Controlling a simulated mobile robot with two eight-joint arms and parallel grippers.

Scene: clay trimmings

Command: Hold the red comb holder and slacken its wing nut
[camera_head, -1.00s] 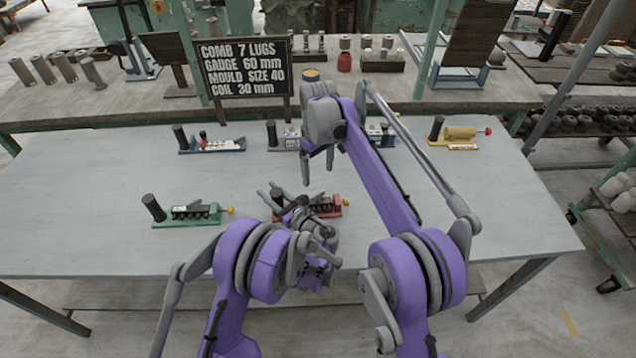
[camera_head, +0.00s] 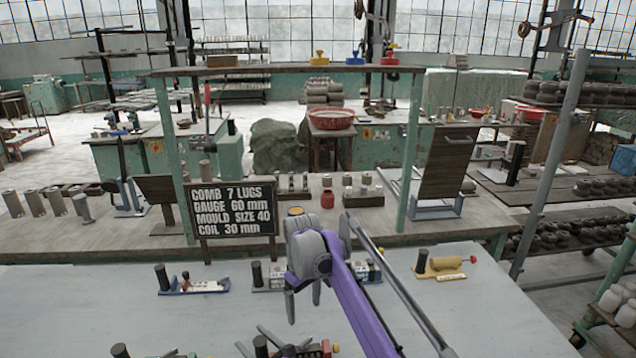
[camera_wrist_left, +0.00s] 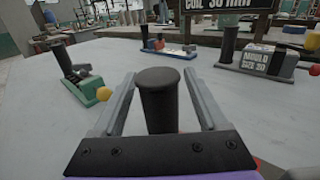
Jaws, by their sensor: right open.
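The red comb holder (camera_head: 326,349) is at the bottom edge of the head view, mostly cut off. Its black upright handle (camera_head: 261,346) stands at its left end. My left gripper (camera_head: 256,340) is around that handle. In the left wrist view the handle (camera_wrist_left: 158,100) stands between the fingers of my left gripper (camera_wrist_left: 160,95), with gaps on both sides, so it is open. A bit of red shows at the lower right there. I cannot make out the wing nut. My right gripper (camera_head: 303,297) is open and empty, above the table beyond the red holder.
A blue holder (camera_head: 194,285), a white-blocked holder (camera_head: 268,278) and a yellow holder (camera_head: 441,266) stand farther back. A green holder (camera_wrist_left: 82,85) stands left of my left gripper. A black sign (camera_head: 233,209) reads comb 7 lugs, gauge 60 mm. The table's right side is clear.

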